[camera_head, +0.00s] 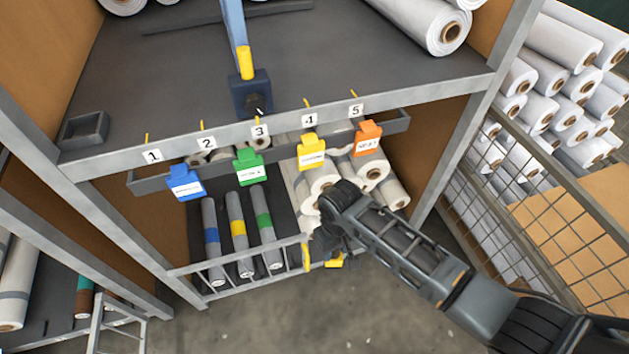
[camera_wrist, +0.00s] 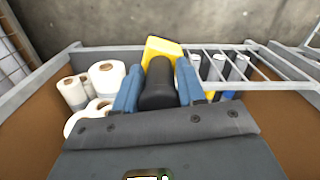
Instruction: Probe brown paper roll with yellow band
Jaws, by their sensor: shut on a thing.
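My gripper (camera_head: 328,240) is at the front of the lower shelf bay, right of the slatted front rail. In the wrist view its two blue fingers (camera_wrist: 158,85) are shut on the black handle (camera_wrist: 157,88) of a tool with a yellow end (camera_wrist: 163,48). A bit of yellow (camera_head: 335,262) shows below the gripper in the head view. I cannot make out a brown roll with a yellow band.
White rolls (camera_head: 318,178) fill the bay's right part. Blue, green, yellow and orange tags hang below numbers 1 to 5. The slatted rail (camera_head: 240,268) and grey uprights (camera_head: 458,130) bound the bay. Bare floor (camera_head: 270,320) lies in front. Wire mesh stands right.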

